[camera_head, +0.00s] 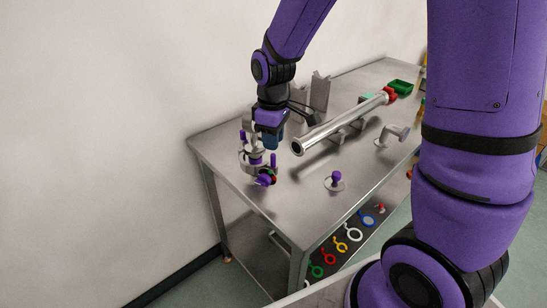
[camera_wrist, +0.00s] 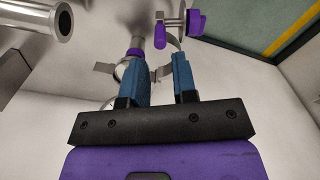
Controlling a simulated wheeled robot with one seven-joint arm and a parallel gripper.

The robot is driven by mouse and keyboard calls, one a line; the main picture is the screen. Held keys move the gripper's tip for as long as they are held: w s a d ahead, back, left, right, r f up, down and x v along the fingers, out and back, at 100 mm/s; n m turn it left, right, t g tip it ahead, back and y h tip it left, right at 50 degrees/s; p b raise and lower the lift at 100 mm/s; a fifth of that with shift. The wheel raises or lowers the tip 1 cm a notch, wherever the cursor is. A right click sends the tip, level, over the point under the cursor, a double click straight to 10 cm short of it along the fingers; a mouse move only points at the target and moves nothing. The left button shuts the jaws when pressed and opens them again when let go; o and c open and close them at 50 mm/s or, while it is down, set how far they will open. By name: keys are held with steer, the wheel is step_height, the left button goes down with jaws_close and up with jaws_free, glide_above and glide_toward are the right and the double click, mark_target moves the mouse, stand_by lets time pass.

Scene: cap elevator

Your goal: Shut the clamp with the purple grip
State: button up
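The metal clamp assembly (camera_head: 253,158) stands at the left end of the steel table, with several purple grips on it. One purple grip (camera_head: 265,180) sits low at its front, beside dark and coloured small parts. In the wrist view a purple grip (camera_wrist: 195,22) shows beyond the fingertips, at the end of a metal rod, and curved metal bands run near the fingers. My gripper (camera_wrist: 158,55) has its two blue fingers apart, and I see nothing firmly held between them. In the head view my gripper (camera_head: 270,140) is just above and right of the clamp; contact cannot be told.
A long flanged pipe (camera_head: 340,125) rests on supports right of my gripper. A purple knob on a disc (camera_head: 336,181) stands at the table's front. A wall (camera_head: 100,110) borders the left.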

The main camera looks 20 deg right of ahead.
mark_target(273, 154)
steer(key=shift+f, duration=3.15)
jaws_close()
